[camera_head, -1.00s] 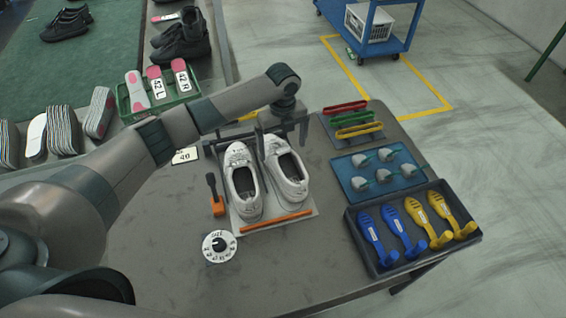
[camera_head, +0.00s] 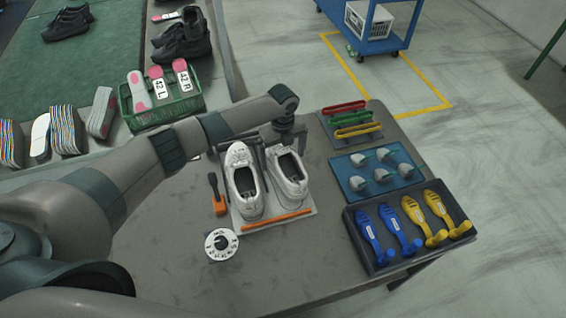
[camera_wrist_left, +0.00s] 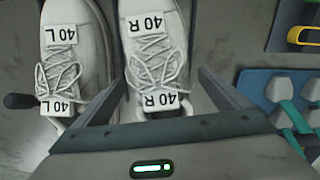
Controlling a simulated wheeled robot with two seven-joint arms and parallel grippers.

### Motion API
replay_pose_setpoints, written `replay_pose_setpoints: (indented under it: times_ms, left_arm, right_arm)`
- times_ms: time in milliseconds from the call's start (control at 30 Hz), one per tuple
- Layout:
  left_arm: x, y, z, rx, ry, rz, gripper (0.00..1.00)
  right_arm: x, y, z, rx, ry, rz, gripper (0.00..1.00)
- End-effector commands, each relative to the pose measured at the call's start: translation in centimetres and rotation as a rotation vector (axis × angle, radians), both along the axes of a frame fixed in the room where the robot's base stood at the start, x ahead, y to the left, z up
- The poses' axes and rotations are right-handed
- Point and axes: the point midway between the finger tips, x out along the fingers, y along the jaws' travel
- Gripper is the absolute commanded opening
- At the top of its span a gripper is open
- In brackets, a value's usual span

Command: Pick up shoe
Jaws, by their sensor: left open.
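A pair of white lace-up shoes stands side by side on a pale board (camera_head: 310,206) with an orange front bar. The left shoe (camera_head: 243,188) shows label 40 L in the left wrist view (camera_wrist_left: 75,40). The right shoe (camera_head: 290,182) shows 40 R there (camera_wrist_left: 155,50). My left gripper (camera_head: 283,150) is open at the far end of the right shoe. In the left wrist view its fingers (camera_wrist_left: 162,85) lie on either side of that shoe, one in the gap between the shoes. Whether they touch it cannot be told. My right gripper is out of view.
To the right are a rack of coloured bars (camera_head: 350,138), a blue tray (camera_head: 352,196) and a dark tray (camera_head: 380,266). The table front is clear.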

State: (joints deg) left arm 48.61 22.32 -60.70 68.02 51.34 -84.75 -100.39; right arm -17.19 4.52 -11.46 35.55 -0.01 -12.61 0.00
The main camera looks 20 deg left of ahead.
Motion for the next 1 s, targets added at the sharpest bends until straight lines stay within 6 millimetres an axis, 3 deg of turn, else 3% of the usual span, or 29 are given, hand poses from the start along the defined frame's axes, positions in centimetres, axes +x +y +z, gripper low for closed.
replay_pose_setpoints:
  times_ms: [167, 567, 600, 667, 800, 867, 1000]
  left_arm:
    - [-0.03, 0.07, -0.93, 0.001, -0.001, -0.001, 0.95]
    - [0.00, 0.06, -0.94, 0.001, -0.001, 0.000, 0.95]
    - [0.00, 0.06, -0.94, 0.001, -0.001, 0.000, 0.93]
    - [0.00, 0.06, -0.93, 0.001, -0.001, 0.000, 0.78]
    - [0.00, 0.06, -0.92, 0.001, -0.001, 0.000, 0.45]
    - [0.05, 0.05, -0.85, 0.001, -0.002, 0.000, 0.36]
    - [0.05, 0.05, -0.85, 0.001, -0.002, 0.000, 0.36]
  right_arm:
    - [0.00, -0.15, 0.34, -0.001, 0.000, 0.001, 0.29]
    - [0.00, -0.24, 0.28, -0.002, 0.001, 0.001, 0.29]
    - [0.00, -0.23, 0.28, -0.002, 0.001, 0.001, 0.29]
    - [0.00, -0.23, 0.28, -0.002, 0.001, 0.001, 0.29]
    - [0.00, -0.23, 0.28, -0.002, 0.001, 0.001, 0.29]
    - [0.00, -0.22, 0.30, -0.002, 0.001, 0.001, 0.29]
    - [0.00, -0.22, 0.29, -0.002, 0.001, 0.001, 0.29]
